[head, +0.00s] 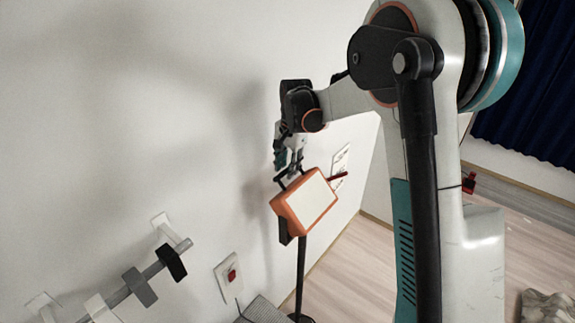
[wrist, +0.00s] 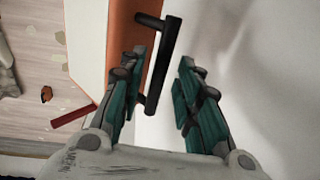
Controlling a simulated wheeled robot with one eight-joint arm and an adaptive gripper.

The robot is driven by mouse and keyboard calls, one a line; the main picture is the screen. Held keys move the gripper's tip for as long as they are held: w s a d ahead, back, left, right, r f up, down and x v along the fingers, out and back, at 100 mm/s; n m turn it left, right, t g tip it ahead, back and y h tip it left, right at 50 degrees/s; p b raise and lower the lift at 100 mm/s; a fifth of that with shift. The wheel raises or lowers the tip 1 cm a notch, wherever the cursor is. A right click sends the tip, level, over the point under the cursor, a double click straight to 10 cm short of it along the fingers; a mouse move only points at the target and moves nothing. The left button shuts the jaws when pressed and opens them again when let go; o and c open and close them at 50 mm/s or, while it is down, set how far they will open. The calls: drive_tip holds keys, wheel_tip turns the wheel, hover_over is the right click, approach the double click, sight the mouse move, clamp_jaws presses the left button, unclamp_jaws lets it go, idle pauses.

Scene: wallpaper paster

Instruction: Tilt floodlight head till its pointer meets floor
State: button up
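The floodlight head (head: 306,202) is an orange box with a pale front panel, tilted on a dark stand (head: 300,265) near the wall. A red pointer (head: 339,177) sticks out from its right side; it also shows in the wrist view (wrist: 74,115). A black bar handle (wrist: 163,65) stands off the orange housing (wrist: 122,28). My gripper (wrist: 162,58) is open at the handle, with the bar between the fingers and closer to the left one. Contact cannot be told. In the head view my gripper (head: 287,158) is small, above the floodlight.
The white wall runs close behind the floodlight. A rail with grey and black blocks (head: 138,285) and a red-switch plate (head: 228,275) are on the wall at lower left. White wall plates (head: 341,160) sit behind the pointer. Wooden floor (head: 350,265) shows right of the stand.

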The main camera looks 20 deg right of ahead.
clamp_jaws()
drive_tip(key=shift+s+d+r+t+y+b, duration=0.3)
drive_tip(key=shift+s+d+t+b, duration=0.1)
drive_tip(key=shift+s+t, duration=0.1)
drive_tip(key=s+d+t+y+b, duration=0.1)
drive_tip(key=s+t+b, duration=0.1)
drive_tip(key=s+d+t+y+b, duration=0.1)
drive_tip(key=s+d+b, duration=0.1)
drive_tip(key=s+d+t+y+b, duration=0.1)
drive_tip(key=s+t+b, duration=0.1)
drive_tip(key=shift+s+d+r+t+y+b, duration=0.2)
drive_tip(key=shift+d+r+t+y+b, duration=0.1)
drive_tip(key=shift+d+y+b, duration=0.1)
drive_tip(key=s+d+f+t+y+b, duration=0.5)
drive_tip(key=s+f+t+b, duration=0.1)
drive_tip(key=b, duration=1)
drive_tip(key=shift+s+d+t+b, duration=0.2)
drive_tip(key=shift+s+t+b, duration=0.25)
drive_tip(key=shift+s, duration=0.5)
